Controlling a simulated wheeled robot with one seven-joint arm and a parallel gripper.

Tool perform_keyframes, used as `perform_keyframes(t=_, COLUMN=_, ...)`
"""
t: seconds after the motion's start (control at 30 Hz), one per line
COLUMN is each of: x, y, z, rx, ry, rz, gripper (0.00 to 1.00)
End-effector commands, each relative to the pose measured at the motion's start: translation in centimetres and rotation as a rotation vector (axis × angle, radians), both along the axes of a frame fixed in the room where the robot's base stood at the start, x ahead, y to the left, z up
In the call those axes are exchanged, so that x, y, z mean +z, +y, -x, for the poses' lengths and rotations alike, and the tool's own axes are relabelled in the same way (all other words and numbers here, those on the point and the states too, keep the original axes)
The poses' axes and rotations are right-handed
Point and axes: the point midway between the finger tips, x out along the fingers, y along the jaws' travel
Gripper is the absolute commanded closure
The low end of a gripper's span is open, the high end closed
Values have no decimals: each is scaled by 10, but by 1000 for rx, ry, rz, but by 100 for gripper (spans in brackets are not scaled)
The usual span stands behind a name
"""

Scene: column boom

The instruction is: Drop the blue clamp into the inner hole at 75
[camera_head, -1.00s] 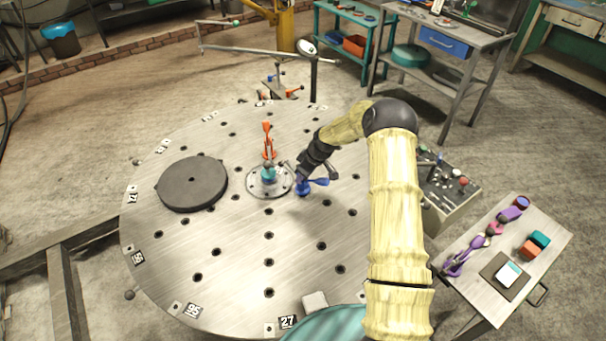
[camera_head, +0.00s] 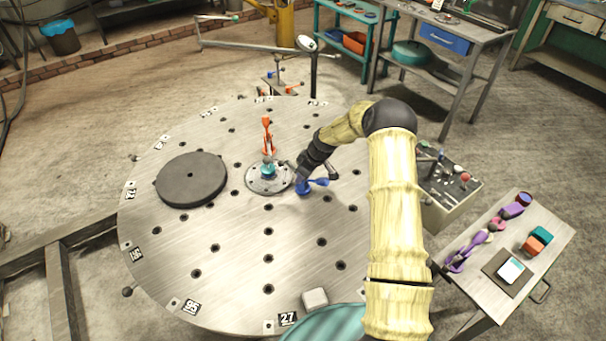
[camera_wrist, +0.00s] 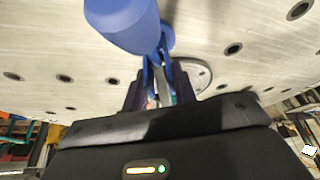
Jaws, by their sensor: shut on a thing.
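The blue clamp (camera_head: 318,182) is at my gripper (camera_head: 301,180), just right of the hub plate on the round metal table (camera_head: 230,290). My gripper is shut on it. In the wrist view the blue clamp (camera_wrist: 125,22) rises large between the two dark fingers of my gripper (camera_wrist: 158,85). The clamp is low over the table; I cannot tell whether its lower end touches the surface or a hole. The table has rings of dark holes and number tags at its rim; 27 (camera_head: 287,318) and 95 (camera_head: 191,306) are legible. I cannot make out a 75 tag.
An orange clamp (camera_head: 267,135) stands behind the hub plate (camera_head: 255,184). A dark grey disc (camera_head: 190,180) lies left on the table. A white block (camera_head: 315,297) is near the front rim. A control box (camera_head: 455,195) and side table (camera_head: 555,240) stand right.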

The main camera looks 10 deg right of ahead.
Motion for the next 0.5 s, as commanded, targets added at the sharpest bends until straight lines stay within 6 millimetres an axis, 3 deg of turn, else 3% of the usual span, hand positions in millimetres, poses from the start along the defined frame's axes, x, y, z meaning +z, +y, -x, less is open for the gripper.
perform_keyframes(t=0.2, x=0, y=0, z=-1, rx=-1, ry=-3, rz=0, gripper=96)
perform_keyframes(t=0.23, x=0, y=0, z=-1, rx=-1, ry=-3, rz=0, gripper=67)
perform_keyframes(t=0.27, x=0, y=0, z=-1, rx=-1, ry=-3, rz=0, gripper=64)
perform_keyframes(t=0.5, x=0, y=0, z=0, rx=0, ry=-1, rz=0, gripper=64)
